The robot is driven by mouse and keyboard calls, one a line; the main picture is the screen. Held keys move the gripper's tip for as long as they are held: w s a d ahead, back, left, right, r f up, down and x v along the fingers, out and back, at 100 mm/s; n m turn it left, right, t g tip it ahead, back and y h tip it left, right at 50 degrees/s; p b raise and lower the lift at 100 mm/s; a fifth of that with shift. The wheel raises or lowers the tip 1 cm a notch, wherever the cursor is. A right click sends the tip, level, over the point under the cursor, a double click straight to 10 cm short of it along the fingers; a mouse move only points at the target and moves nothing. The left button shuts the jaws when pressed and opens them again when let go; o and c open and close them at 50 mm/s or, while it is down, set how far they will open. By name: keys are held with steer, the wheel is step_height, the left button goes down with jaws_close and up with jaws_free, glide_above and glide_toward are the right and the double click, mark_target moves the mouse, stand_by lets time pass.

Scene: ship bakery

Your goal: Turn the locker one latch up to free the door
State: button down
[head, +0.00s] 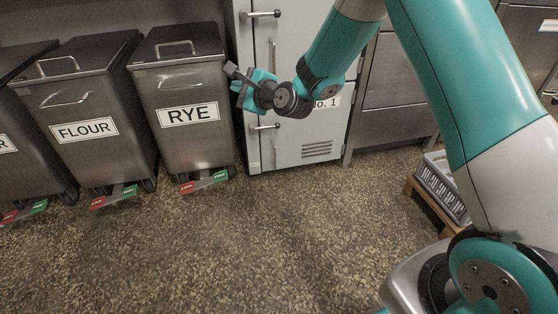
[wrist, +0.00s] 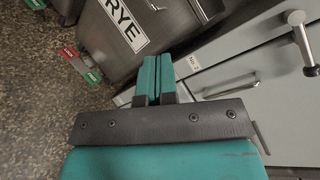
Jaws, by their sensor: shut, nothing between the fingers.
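The pale grey locker (head: 290,155) stands beyond my gripper, its "No. 1" label (head: 325,103) partly covered by my arm. A silver lever (head: 265,127) lies about level at the left of the door below my gripper; a similar one (head: 262,14) is higher up. My gripper (head: 237,87) is in front of the locker's left edge, beside the rye bin. In the wrist view its teal fingers (wrist: 160,72) are together and empty. A silver lever with a round end (wrist: 302,42) shows there at upper right, apart from the fingers. I cannot tell which lever it is.
The rye bin (head: 182,90) stands close left of the locker, with the flour bin (head: 90,105) beyond it. A grey crate (head: 440,178) on a wooden pallet is at the right. The speckled floor (head: 230,245) in front is clear.

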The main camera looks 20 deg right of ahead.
steer(key=d+f+m+t+h+b, duration=0.2)
steer(key=f+m+b, duration=0.4)
steer(key=f, duration=0.5)
steer(key=w+d+f+m+t+h+b, duration=0.1)
steer(key=d+f+m+h+b, duration=0.3)
steer(key=f, duration=0.8)
steer(key=w+d+f+m+t+h+b, duration=0.1)
steer(key=d+f+m+t+h+b, duration=0.2)
steer(key=d+f+m+b, duration=0.5)
step_height(320, 180, down, 4)
steer(key=h+b, duration=0.1)
steer(key=b, duration=0.1)
steer(key=shift+w+f+b, duration=0.15)
steer(key=shift+w+b, duration=0.05)
steer(key=shift+b, duration=0.2)
steer(key=shift+d, duration=0.1)
